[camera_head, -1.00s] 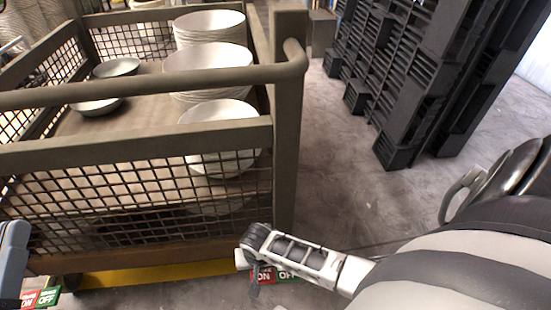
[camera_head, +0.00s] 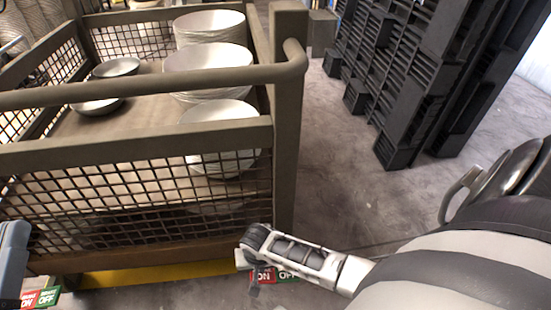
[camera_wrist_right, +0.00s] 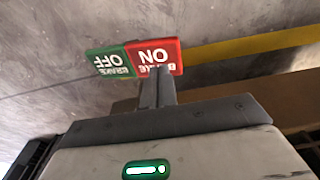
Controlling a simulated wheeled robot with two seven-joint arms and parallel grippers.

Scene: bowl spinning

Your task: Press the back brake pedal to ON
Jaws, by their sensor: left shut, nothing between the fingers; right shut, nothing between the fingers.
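A red ON and green OFF brake pedal sits low at the cart's right corner in the head view; its red half (camera_head: 262,277) and green half (camera_head: 287,276) both show. In the right wrist view the red half (camera_wrist_right: 154,57) and green half (camera_wrist_right: 109,63) appear upside down. My right gripper (camera_wrist_right: 158,84) is shut and empty, its tips overlapping the lower edge of the red half; contact cannot be told. A second ON/OFF pedal (camera_head: 47,297) lies at the lower left. My left gripper (camera_head: 11,275), partly cut off at the left edge, is shut and empty beside it.
The mesh-sided cart (camera_head: 135,145) holds stacked white bowls (camera_head: 208,58) and fills the left. A yellow bar (camera_head: 165,277) runs along its base. Black pallets (camera_head: 405,90) stand at the back right. Grey floor (camera_head: 340,180) between them is clear.

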